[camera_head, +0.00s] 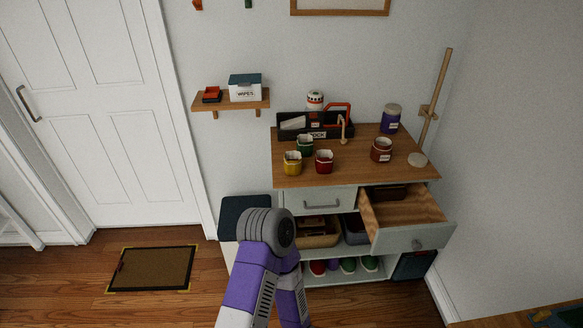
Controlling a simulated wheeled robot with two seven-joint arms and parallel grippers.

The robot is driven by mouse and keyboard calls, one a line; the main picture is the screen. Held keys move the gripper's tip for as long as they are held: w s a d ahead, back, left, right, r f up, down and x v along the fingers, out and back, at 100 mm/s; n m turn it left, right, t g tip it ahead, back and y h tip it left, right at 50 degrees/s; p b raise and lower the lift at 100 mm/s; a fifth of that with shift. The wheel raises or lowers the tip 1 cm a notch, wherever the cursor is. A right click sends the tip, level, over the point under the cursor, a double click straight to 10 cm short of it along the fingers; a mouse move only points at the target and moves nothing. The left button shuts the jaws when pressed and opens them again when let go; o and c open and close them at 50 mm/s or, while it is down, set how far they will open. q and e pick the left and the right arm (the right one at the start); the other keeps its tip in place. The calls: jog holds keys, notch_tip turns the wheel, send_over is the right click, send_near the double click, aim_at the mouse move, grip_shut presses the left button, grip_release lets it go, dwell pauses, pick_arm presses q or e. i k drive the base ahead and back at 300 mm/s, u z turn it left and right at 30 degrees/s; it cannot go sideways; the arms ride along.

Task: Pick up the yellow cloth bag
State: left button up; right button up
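A small yellow bag-like container (292,163) stands upright on the wooden top of the cabinet (300,180), near its front left corner. Its rim is pale; I cannot tell from here that it is cloth. A similar green one (305,145) stands just behind it and a red one (324,161) to its right. One of my arms shows at the bottom middle, in front of the cabinet, with its joint below and left of the yellow one. Neither of my grippers is in view.
A black caddy (316,125) stands at the back of the cabinet top. A brown jar (381,149), a purple jar (390,118) and a wooden stand (435,95) are on the right. The right drawer (408,238) is pulled open. A wall shelf (232,100) hangs to the left.

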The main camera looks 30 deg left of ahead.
aim_at(293, 165)
jog(key=k, duration=1.25)
jog(key=u, duration=0.9)
jog(key=i, duration=0.75)
jog(key=u, duration=0.55)
jog(key=i, duration=0.95)
jog(key=z, duration=0.6)
